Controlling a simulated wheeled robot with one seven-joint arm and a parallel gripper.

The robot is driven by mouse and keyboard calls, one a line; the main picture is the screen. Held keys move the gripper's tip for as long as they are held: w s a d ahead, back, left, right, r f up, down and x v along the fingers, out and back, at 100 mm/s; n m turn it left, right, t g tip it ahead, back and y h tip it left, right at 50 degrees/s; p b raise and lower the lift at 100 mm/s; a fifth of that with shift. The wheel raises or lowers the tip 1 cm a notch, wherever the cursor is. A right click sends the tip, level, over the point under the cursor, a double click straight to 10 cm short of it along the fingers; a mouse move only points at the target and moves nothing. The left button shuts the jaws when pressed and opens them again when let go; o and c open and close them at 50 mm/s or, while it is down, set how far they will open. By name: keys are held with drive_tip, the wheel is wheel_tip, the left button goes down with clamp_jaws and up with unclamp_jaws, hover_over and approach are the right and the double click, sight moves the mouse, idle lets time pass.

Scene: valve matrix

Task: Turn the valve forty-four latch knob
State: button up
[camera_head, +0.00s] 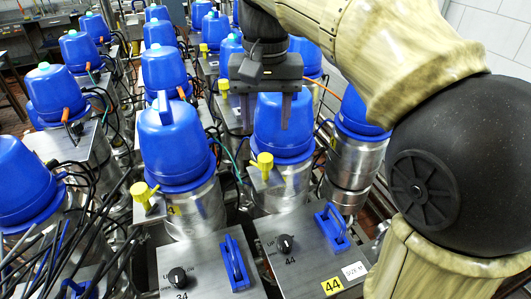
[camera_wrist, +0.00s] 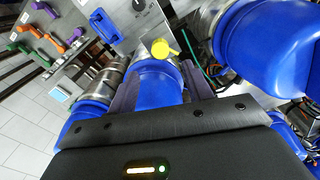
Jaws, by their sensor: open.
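The valve forty-four latch knob (camera_head: 285,244) is a small black round knob on a grey metal box, with "44" printed below it. A black knob at the top edge of the wrist view (camera_wrist: 138,5) appears to be the same one. My gripper (camera_head: 265,122) is open, fingers pointing down, well above and behind the knob. It is in front of or over a blue valve cap (camera_head: 284,135). In the wrist view my open fingers (camera_wrist: 157,74) frame a blue cap (camera_wrist: 156,88), with nothing visibly gripped.
A blue handle (camera_head: 332,225) stands right of the knob on the same box. A yellow valve handle (camera_head: 262,162) sticks up behind it. A neighbouring box on the left has a knob marked 34 (camera_head: 178,278) and a blue handle (camera_head: 235,262). Several blue-capped valves and cables crowd the back.

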sight(265, 157)
wheel_tip(265, 157, down, 9)
drive_tip(key=shift+r, duration=0.1)
idle(0.3)
drive_tip(key=shift+c, duration=0.4)
drive_tip(key=c, duration=0.9)
drive_tip(key=shift+n+p, duration=0.55)
drive_tip(key=shift+n, duration=1.05)
drive_tip(key=shift+r, duration=0.1)
drive_tip(key=o, duration=1)
